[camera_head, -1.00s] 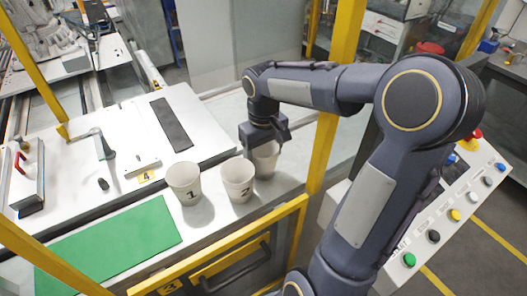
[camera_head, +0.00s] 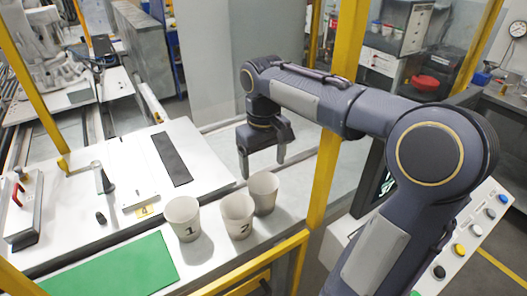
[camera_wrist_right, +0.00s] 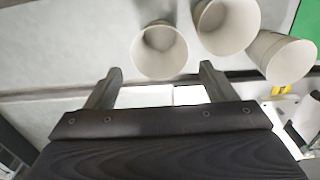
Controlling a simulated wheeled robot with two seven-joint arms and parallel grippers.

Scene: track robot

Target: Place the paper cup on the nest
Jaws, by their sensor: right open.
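Three white paper cups stand upright in a row on the light bench. The left cup (camera_head: 183,219) bears a 1, the middle cup (camera_head: 237,217) a 2, and no number shows on the right cup (camera_head: 264,193). My right gripper (camera_head: 262,169) is open and empty, pointing down above and just behind the right cup. In the right wrist view the open fingers (camera_wrist_right: 161,70) lie below the nearest cup (camera_wrist_right: 159,52), with nothing between them. I cannot tell for sure which part is the nest. My left gripper is not in view.
A green mat (camera_head: 112,272) lies front left. A black strip (camera_head: 172,160) and a plate with a yellow 4 label (camera_head: 146,211) lie behind the cups. A yellow post (camera_head: 324,180) stands right of the cups. A button panel (camera_head: 463,237) is at the right.

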